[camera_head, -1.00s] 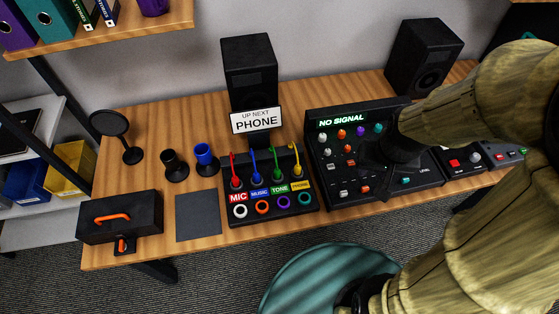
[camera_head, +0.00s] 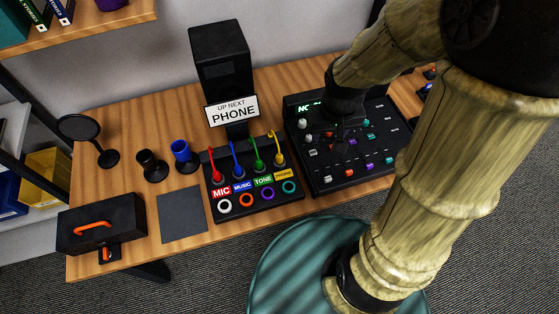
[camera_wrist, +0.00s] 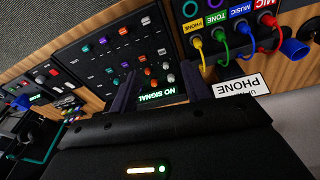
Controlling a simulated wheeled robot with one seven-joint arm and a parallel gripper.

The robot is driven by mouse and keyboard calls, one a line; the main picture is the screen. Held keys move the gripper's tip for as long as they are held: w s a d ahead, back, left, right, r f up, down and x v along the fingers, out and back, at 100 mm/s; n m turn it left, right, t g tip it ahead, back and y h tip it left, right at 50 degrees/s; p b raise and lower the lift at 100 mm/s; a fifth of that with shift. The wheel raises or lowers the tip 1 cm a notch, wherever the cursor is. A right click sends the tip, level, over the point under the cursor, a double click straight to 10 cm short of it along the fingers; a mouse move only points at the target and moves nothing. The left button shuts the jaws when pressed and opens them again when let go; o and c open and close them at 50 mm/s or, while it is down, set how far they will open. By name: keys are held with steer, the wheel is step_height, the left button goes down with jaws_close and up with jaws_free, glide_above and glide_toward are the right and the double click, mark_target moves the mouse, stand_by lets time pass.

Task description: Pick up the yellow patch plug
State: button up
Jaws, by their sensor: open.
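The yellow patch plug (camera_head: 279,158) stands at the right end of a row of red, blue, green and yellow plugs on the black patch box (camera_head: 237,214). Its yellow cable curves up behind it, above the PHONE label. In the wrist view the yellow plug (camera_wrist: 196,43) is right of the fingers, beside the green one. My gripper (camera_head: 345,132) hangs over the mixer panel, right of the patch box, and is dark against it. In the wrist view my gripper (camera_wrist: 160,82) has its two fingers apart, with nothing between them, clear of the yellow plug.
The mixer (camera_head: 316,183) with its knobs lies beneath my gripper. A sign reading UP NEXT PHONE (camera_head: 233,110) stands behind the plugs, before a dark speaker (camera_head: 221,62). A blue cup-shaped holder (camera_head: 182,151) and a grey mat (camera_head: 182,216) lie left of the patch box.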

steer(key=w+a+f+n+g+b, duration=0.1)
steer(key=w+a+f+n, duration=0.3)
steer(key=w+a+f, duration=0.4)
steer(key=w+a+b, duration=0.1)
steer(key=w+a, duration=0.1)
steer(key=shift+a+n+g, duration=0.3)
steer(key=shift+a+g, duration=0.1)
steer(key=shift+f, duration=0.15)
glide_toward(280, 156)
step_height(280, 156, down, 5)
steer(key=shift+w+d+f+b, duration=0.1)
steer(key=shift+w+d+b, duration=0.1)
steer(key=shift+b, duration=0.15)
steer(key=f, duration=0.5)
steer(key=shift+s+a+f, duration=0.1)
steer(key=shift+s+a, duration=0.1)
